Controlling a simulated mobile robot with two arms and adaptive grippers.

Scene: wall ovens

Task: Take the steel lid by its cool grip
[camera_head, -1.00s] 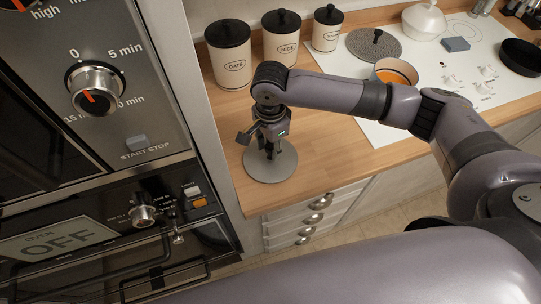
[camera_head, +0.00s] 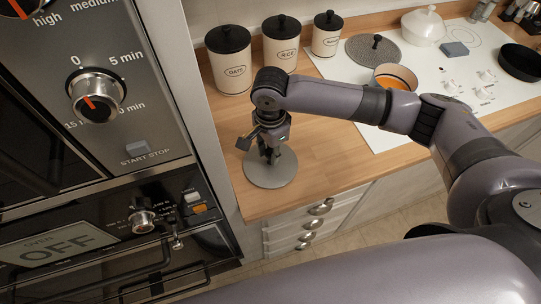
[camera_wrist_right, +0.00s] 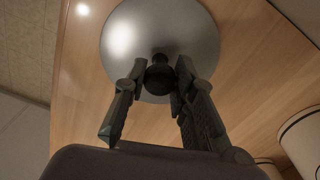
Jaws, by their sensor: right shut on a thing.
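The steel lid (camera_head: 262,177) is a round grey disc near the left end of the wooden counter in the head view. It also shows in the wrist view (camera_wrist_right: 122,38), with a dark round grip (camera_wrist_right: 159,77) at its middle. My right gripper (camera_head: 270,154) points down over the lid. In the wrist view my right gripper (camera_wrist_right: 158,80) has its fingers on either side of the dark grip, shut on it. The lid looks flat, and I cannot tell whether it touches the counter. My left gripper is not in view.
Canisters (camera_head: 229,62) stand along the wall behind the lid. A white hob (camera_head: 455,70) holds an orange-filled pot (camera_head: 396,76), a white pot (camera_head: 423,27) and a dark pan (camera_head: 521,61). The wall oven (camera_head: 70,240) stands close on the left. Bare wood (camera_head: 335,155) lies right of the lid.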

